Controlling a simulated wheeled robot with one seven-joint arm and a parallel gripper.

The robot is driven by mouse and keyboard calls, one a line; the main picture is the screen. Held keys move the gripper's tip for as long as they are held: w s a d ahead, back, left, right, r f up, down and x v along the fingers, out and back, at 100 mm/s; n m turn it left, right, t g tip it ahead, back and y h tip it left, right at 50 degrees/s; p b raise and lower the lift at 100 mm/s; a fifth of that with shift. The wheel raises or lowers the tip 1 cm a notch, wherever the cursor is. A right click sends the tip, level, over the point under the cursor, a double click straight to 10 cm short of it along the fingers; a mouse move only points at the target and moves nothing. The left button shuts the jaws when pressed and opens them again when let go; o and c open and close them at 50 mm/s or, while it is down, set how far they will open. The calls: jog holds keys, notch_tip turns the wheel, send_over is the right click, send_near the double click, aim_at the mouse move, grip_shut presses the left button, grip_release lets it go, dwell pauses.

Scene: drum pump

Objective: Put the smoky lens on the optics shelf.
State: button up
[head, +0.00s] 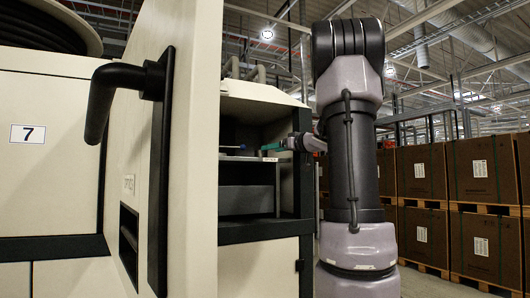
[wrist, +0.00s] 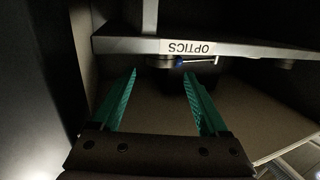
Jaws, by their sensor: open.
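The optics shelf (wrist: 120,45) shows in the wrist view with its "OPTICS" label (wrist: 187,47) upside down. In the head view its front edge carries a small label (head: 270,159) inside the open cabinet. My gripper (wrist: 160,82) is open, with its teal fingers spread and nothing seen between them close up. In the head view it (head: 270,147) reaches into the cabinet just above the shelf edge. A dark rounded thing (wrist: 160,61) sits on the shelf behind the label, ahead of the fingers. It may be the smoky lens, but it is too dark to tell.
The open cabinet door (head: 190,150) with a black handle (head: 115,88) stands at left. Stacked boxes (head: 420,170) stand at right.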

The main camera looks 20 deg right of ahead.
jog(key=s+a+r+m+t+h, duration=0.1)
jog(key=s+a+r+m+h, duration=0.1)
jog(key=s+m+h, duration=0.6)
jog(key=s+a+f+g+y, duration=0.2)
jog(key=s+a+f+g, duration=0.3)
jog(key=s+a+f, duration=0.4)
jog(key=s+a+f+g+y, duration=0.2)
jog(key=s+a+f+g, duration=0.3)
jog(key=s+a+f, duration=0.4)
jog(key=s+f, duration=0.4)
jog(key=f, duration=0.1)
jog(key=shift+s+a+g+y, duration=0.25)
jog(key=shift+s+g+y, duration=0.05)
jog(key=shift+s+y, duration=0.1)
jog(key=shift+w, duration=0.15)
